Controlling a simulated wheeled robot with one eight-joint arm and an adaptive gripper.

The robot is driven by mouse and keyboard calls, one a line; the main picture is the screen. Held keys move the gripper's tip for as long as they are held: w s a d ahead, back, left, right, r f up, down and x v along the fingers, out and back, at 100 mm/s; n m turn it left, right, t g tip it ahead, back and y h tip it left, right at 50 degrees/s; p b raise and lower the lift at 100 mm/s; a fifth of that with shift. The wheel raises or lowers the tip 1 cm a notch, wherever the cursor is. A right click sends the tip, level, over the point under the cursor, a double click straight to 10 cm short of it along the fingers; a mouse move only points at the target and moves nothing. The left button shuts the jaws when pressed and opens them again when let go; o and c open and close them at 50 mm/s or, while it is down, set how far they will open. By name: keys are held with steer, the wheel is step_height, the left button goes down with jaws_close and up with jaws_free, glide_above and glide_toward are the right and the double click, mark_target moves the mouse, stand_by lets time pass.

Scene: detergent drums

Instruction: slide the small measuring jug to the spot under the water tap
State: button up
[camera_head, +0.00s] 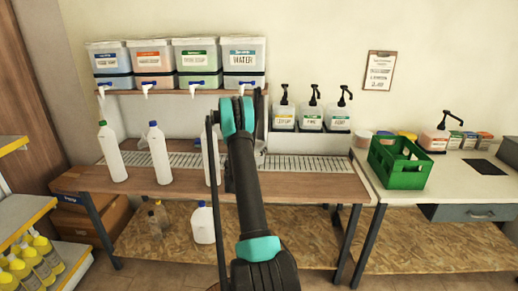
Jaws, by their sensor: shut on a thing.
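The water container (243,58), labelled WATER, is the rightmost of the containers on the back shelf. A pale, clear piece of what looks like the small measuring jug (260,155) shows just right of my arm, over the back of the bench. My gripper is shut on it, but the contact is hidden. I cannot tell how far the jug is from the spot under the tap.
A slotted metal drip grate (310,162) runs along the wooden bench (315,187). White bottles (111,152) and (159,153) stand left, another (207,158) close beside my arm. Pump bottles (311,112) stand right. A green crate (400,165) is on the right table.

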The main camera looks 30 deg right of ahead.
steer(key=shift+w+a, duration=0.5)
steer(key=shift+a, duration=0.35)
steer(key=shift+a, duration=0.1)
steer(key=w+a, duration=0.2)
steer(key=a, duration=0.1)
steer(key=w+a, duration=0.1)
steer(key=shift+a, duration=0.25)
steer(key=o, duration=1.8)
steer(key=shift+s, duration=0.1)
